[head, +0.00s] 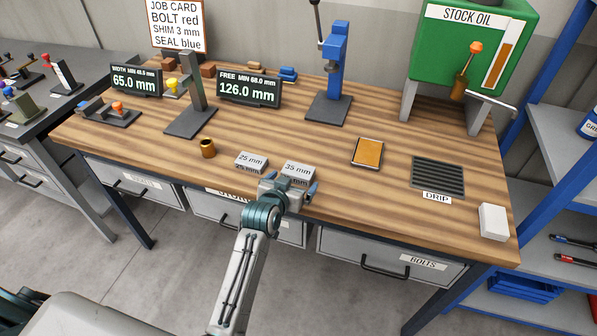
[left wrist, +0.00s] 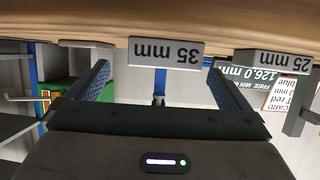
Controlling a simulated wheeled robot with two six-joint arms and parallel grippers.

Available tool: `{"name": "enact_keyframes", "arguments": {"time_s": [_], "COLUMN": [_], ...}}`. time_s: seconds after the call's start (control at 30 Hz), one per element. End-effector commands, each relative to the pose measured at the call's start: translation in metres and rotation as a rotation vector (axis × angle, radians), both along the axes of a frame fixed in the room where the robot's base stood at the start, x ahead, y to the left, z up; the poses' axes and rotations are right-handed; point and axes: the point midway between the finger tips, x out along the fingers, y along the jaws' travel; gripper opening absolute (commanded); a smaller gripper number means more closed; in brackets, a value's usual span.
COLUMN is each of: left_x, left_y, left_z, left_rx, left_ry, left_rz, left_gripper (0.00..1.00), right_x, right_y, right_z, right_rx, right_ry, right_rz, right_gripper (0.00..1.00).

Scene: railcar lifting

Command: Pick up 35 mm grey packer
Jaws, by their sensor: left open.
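The 35 mm grey packer (head: 299,168) is a light grey block lying near the front edge of the wooden bench, above the drawers. My left gripper (head: 289,185) is open at its front side, the fingers apart to the left and right. In the left wrist view, which is upside down, the packer's labelled face (left wrist: 166,53) shows between the two blue fingertips (left wrist: 158,68), straight ahead. Whether the fingers touch it cannot be told. The 25 mm packer (head: 251,160) lies just left of it and also shows in the left wrist view (left wrist: 272,62). My right gripper is not in view.
A brass cup (head: 208,148) stands left of the packers. A blue press (head: 334,75) and a free-length display (head: 249,89) stand behind. The bench between packers and press is clear.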

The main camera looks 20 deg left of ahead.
Motion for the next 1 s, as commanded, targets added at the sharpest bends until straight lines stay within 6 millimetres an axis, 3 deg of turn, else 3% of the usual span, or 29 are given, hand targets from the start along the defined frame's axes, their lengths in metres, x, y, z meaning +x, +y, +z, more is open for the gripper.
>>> {"name": "enact_keyframes", "arguments": {"time_s": [0.43,0.77,1.0], "left_x": [0.043,0.048,0.048], "left_y": [0.002,0.002,0.002], "left_z": [-0.019,-0.023,-0.023], "left_rx": [0.000,-0.001,0.000], "left_ry": [0.001,0.000,0.001], "left_rz": [0.000,0.001,0.001], "left_gripper": [1.00,1.00,0.55], "right_x": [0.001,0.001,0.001], "right_y": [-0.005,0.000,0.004], "right_z": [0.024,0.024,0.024], "right_rx": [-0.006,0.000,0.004], "right_ry": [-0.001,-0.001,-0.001], "right_rz": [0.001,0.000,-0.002], "right_gripper": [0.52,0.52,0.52]}}
